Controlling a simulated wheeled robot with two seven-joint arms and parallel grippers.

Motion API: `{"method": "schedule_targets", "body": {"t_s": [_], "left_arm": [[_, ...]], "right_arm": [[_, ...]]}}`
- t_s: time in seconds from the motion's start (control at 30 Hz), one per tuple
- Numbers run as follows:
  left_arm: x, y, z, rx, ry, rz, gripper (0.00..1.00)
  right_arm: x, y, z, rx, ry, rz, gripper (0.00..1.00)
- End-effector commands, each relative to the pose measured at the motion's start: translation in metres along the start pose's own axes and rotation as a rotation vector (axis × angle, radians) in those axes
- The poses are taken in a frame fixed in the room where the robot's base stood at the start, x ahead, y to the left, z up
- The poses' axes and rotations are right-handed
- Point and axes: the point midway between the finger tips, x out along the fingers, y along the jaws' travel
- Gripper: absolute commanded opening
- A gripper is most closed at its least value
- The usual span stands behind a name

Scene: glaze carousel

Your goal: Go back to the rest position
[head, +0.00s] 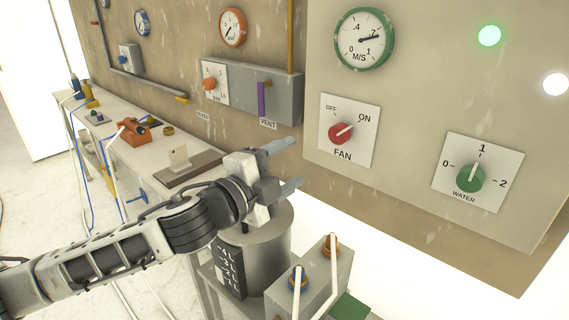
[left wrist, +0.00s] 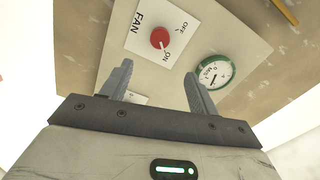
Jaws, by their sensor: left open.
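My left arm reaches in from the left in the head view. Its gripper (head: 290,166) is open and empty, in front of the wall below the VENT label and left of the FAN plate. In the left wrist view the two fingers of the gripper (left wrist: 158,88) stand apart with nothing between them. The red FAN knob (head: 341,133) has its pointer toward ON; it also shows in the left wrist view (left wrist: 160,38), beyond the fingers and apart from them. The green WATER knob (head: 470,177) points near 1. My right gripper is not in view.
A grey cylinder (head: 268,250) stands below my left gripper. A box with two levers (head: 318,285) is right of it. A long bench (head: 120,155) with an orange device (head: 133,131) runs along the wall. A purple VENT handle (head: 262,99) hangs down. A green-rimmed gauge (head: 364,38) is above FAN.

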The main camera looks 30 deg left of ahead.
Motion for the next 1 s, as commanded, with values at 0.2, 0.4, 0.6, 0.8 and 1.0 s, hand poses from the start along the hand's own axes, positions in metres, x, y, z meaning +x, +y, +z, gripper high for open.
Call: {"method": "schedule_targets", "body": {"t_s": [0.2,0.4,0.6,0.8,1.0], "left_arm": [[0.0,0.0,0.001,0.001,-0.001,0.0,0.6],[0.0,0.011,0.002,-0.035,-0.006,0.018,0.6],[-0.014,0.113,0.007,-0.384,-0.077,0.164,0.6],[-0.073,0.252,0.003,-0.876,-0.28,0.327,0.6],[-0.141,0.339,-0.013,-1.2,-0.491,0.397,0.6]], "right_arm": [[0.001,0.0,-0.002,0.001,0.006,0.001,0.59],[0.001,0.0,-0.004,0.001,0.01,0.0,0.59],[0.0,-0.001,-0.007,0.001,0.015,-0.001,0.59],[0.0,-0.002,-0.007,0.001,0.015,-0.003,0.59],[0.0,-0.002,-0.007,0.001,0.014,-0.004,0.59]]}}
